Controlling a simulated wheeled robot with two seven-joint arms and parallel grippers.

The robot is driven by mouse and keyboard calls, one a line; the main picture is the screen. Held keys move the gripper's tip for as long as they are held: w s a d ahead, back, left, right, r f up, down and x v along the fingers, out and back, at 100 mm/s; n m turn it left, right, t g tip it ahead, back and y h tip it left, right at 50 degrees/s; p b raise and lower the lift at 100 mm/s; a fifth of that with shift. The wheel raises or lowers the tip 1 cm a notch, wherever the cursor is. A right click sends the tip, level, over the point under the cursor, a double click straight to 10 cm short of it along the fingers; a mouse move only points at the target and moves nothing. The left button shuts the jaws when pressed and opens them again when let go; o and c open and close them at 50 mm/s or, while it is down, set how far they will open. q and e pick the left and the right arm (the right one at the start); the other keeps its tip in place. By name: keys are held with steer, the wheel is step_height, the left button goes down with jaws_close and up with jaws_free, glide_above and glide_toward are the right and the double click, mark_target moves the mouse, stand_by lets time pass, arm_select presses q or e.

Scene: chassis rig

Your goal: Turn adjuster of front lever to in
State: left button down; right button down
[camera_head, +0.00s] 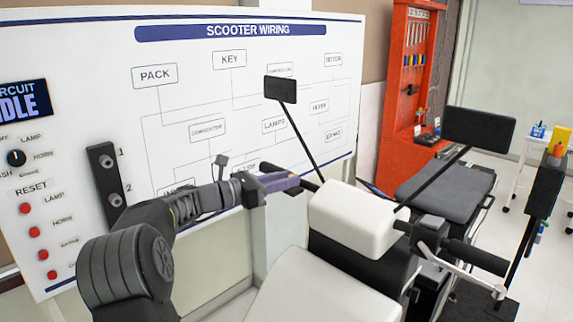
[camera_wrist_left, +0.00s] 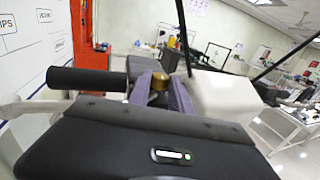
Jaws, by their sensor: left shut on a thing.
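My left gripper (camera_head: 283,184) reaches in from the left to the scooter's handlebar, beside the white headlamp cover (camera_head: 352,218). In the left wrist view, its two purple fingers (camera_wrist_left: 160,88) are shut on a small brass knob (camera_wrist_left: 159,82), which appears to be the adjuster. A black handlebar grip (camera_wrist_left: 95,80) extends left of the fingers. A pale lever (camera_wrist_left: 38,107) shows below that grip, partly hidden by my gripper's body. In the head view, the gripper hides the knob. Another silver lever (camera_head: 465,272) sits below the right-hand grip (camera_head: 475,255). My right gripper is not in view.
Mirrors on thin stalks (camera_head: 280,90) (camera_head: 478,126) rise from the handlebar. The white wiring board (camera_head: 180,90) stands close behind my left arm, with a switch plate (camera_head: 107,185). A red tool rack (camera_head: 402,90) and a padded bench (camera_head: 445,190) stand behind.

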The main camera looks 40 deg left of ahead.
arm_select(q)
steer(key=shift+w+a+m+g+h+p, duration=0.2)
steer(key=shift+m+g+h, duration=0.25)
steer(key=shift+m+h, duration=0.35)
steer(key=shift+s+a+m+g+h+p, duration=0.1)
steer(key=shift+m+g+h+p, duration=0.3)
steer(key=shift+h, duration=0.6)
steer(key=shift+r, duration=0.1)
steer(key=c, duration=1.2)
jaws_free()
steer(key=shift+b+v, duration=0.65)
steer(key=shift+v, duration=3.2)
